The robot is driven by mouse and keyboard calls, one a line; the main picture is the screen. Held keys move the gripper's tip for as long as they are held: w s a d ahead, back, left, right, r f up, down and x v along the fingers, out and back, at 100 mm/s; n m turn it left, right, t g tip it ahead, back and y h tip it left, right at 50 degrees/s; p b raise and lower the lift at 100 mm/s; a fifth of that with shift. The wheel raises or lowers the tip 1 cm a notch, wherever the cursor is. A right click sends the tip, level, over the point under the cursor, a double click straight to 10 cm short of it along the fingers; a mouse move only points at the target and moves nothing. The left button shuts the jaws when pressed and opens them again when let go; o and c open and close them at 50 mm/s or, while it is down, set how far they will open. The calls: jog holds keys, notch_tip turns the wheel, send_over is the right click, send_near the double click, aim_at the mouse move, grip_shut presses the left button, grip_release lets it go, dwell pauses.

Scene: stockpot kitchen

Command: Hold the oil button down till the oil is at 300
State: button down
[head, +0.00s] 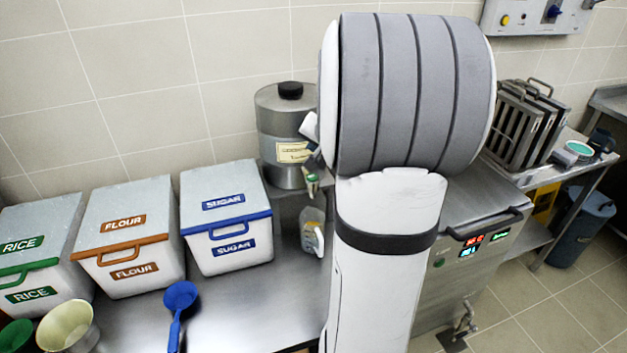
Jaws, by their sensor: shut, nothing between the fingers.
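A steel drum-shaped container (278,135) with a black lid knob and a pale label stands at the back, left of my arm; I cannot read the label. No button marked oil can be made out. A steel unit (455,285) at right has a lit red and green display (484,244), too small to read.
White bins for rice (45,235), flour (125,240) and sugar (226,220) line the counter. A blue scoop (179,300) lies in front. A bottle (312,232) stands close to my arm. A wall panel (540,15) and fryer baskets (522,120) are at right.

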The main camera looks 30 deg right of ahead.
jog(key=b, duration=0.4)
send_over(314, 179)
notch_tip(314, 179, down, 6)
jog(key=shift+w+r, duration=0.1)
jog(key=shift+r, duration=0.1)
jog(key=shift+f+b, duration=0.4)
jog(key=shift+b, duration=0.2)
jog(key=shift+f, duration=0.2)
dwell(0.9)
jog(key=shift+f+b, duration=0.25)
jog(key=shift+b, duration=0.4)
jog(key=shift+f+b, duration=0.45)
jog(key=shift+b, duration=0.15)
dwell(0.9)
jog(key=shift+r, duration=0.15)
jog(key=shift+r+p, duration=0.6)
jog(key=shift+r, duration=0.15)
jog(key=shift+r, duration=0.1)
